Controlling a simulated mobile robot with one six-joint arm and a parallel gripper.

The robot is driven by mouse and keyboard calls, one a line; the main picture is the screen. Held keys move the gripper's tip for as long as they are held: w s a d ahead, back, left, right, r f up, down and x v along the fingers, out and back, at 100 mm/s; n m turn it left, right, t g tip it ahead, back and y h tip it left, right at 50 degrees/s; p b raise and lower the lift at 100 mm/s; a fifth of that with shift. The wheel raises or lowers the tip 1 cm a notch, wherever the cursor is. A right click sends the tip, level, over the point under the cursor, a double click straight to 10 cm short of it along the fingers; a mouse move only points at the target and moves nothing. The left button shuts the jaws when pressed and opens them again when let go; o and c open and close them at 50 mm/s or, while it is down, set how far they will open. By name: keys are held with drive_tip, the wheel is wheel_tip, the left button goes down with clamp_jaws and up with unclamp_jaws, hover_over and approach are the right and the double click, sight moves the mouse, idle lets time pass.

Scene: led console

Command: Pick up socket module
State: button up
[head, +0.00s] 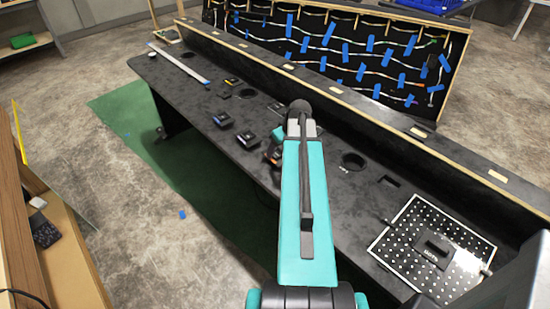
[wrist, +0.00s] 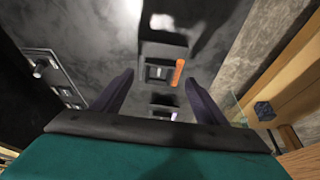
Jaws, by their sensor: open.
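Several small dark modules sit on the black console top. In the head view, one module (head: 222,119) has a blue mark and another (head: 246,138) lies closer to my arm. In the wrist view, a dark module with an orange strip (wrist: 158,72) shows between the fingertips of my gripper (wrist: 159,84). A second module with a purple mark (wrist: 163,110) shows below it. I cannot tell which one is the socket module. My gripper is open, with nothing held between its two dark fingers. In the head view my arm hides most of the gripper.
A raised ledge (head: 340,90) runs along the back, before a wire board with blue tape (head: 330,40). A wooden bench (head: 70,265) stands at left.

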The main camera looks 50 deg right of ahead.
sight(276, 154)
drive_tip(key=shift+f, duration=0.1)
idle(0.3)
drive_tip(key=shift+p+x, duration=0.85)
drive_tip(key=shift+x, duration=0.45)
drive_tip(key=shift+p+x, duration=0.3)
drive_tip(key=shift+x, duration=0.95)
drive_tip(key=shift+w+d, duration=0.1)
drive_tip(key=shift+d, duration=0.05)
drive_tip(key=c, duration=0.8)
drive_tip(key=shift+o, duration=0.2)
